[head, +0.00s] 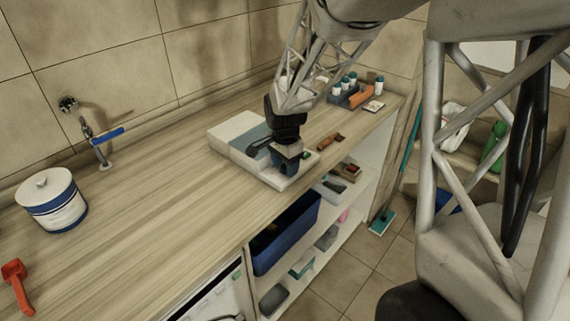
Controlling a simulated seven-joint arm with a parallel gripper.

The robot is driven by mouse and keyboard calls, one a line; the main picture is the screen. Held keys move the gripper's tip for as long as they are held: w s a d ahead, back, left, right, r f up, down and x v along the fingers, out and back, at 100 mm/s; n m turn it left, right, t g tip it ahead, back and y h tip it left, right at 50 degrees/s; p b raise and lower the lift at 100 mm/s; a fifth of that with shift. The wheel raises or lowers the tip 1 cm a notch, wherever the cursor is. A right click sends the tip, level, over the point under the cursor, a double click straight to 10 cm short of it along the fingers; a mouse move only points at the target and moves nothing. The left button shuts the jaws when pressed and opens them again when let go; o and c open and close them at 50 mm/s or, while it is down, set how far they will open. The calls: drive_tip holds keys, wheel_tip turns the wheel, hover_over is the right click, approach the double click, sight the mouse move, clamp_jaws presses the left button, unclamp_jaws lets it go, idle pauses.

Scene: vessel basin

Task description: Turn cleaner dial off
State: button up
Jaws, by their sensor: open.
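The cleaner appears to be the low white box (236,124) with a grey-blue top panel, on the wooden counter below the tiled wall. My gripper (286,166) points down over the near right end of this box. Its jaws are open, and I see nothing held between them. The fingertips are small and dark here, and I cannot tell whether they touch anything. I cannot make out the dial; the gripper covers that part of the box.
On the counter, a white and blue canister (52,199) and a red scoop (15,284) are at the left, a blue-handled tap (107,136) at the back. A brown tool (330,141) and a bottle rack (347,95) lie right of the box. Open shelves are below.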

drive_tip(key=c, duration=0.9)
drive_tip(key=shift+c, duration=0.2)
drive_tip(key=shift+n, duration=0.3)
drive_tip(key=n, duration=0.4)
drive_tip(key=shift+n, duration=0.4)
drive_tip(key=n, duration=0.4)
drive_tip(key=shift+d+n, duration=0.1)
drive_tip(key=shift+n, duration=0.2)
drive_tip(key=n, duration=1.3)
drive_tip(key=shift+d+n, duration=0.1)
drive_tip(key=shift+n, duration=0.3)
